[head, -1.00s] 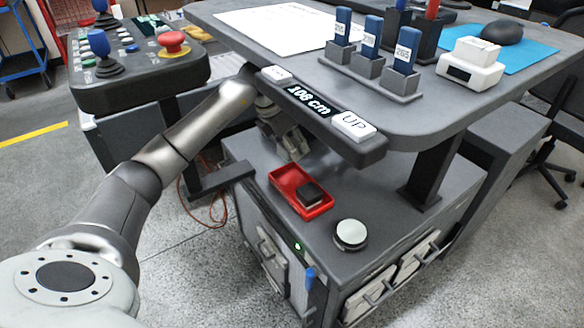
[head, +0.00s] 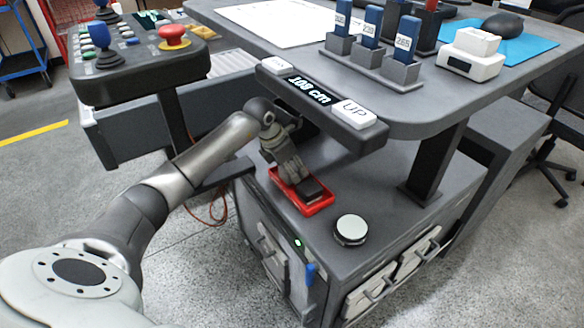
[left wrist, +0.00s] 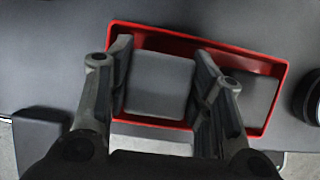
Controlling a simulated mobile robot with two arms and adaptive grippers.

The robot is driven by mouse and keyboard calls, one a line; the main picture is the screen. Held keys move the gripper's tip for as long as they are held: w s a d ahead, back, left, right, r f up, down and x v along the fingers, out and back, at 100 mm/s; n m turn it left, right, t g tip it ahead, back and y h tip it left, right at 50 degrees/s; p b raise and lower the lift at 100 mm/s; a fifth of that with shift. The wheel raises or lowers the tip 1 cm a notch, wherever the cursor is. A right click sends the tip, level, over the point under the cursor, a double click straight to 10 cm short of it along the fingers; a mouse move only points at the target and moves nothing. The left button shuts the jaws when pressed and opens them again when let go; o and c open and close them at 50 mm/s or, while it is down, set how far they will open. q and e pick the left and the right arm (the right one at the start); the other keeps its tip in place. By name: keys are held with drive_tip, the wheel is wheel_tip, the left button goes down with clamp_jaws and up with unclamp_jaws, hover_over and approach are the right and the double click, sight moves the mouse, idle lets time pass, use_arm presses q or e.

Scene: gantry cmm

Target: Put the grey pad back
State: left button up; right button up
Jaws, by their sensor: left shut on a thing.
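A grey pad (left wrist: 158,86) shows in the left wrist view between the two fingers of my left gripper (left wrist: 163,74), which is shut on it. The pad is over or in the left part of a red tray (left wrist: 262,66); I cannot tell if it touches the bottom. In the head view my left gripper (head: 292,176) reaches down into the red tray (head: 321,208), and the fingers hide the held pad. A second, darker pad (head: 312,189) lies in the other part of the tray, also in the left wrist view (left wrist: 252,98). My right gripper is not in view.
The tray stands on a grey cabinet (head: 390,214) under a desk edge with a height panel (head: 318,88) close above my arm. A round white-topped puck (head: 351,230) stands near the tray. A control console (head: 140,78) stands at the left.

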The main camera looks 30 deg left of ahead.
sight(283, 171)
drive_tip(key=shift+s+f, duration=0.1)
use_arm(q)
drive_tip(key=o, duration=0.5)
drive_tip(key=shift+f, duration=0.1)
drive_tip(key=shift+o, duration=0.7)
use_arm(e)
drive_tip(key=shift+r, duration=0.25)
use_arm(q)
drive_tip(key=v, duration=0.7)
drive_tip(key=shift+s+r+p, duration=0.15)
drive_tip(key=shift+r+p, duration=0.2)
drive_tip(key=shift+p, duration=0.05)
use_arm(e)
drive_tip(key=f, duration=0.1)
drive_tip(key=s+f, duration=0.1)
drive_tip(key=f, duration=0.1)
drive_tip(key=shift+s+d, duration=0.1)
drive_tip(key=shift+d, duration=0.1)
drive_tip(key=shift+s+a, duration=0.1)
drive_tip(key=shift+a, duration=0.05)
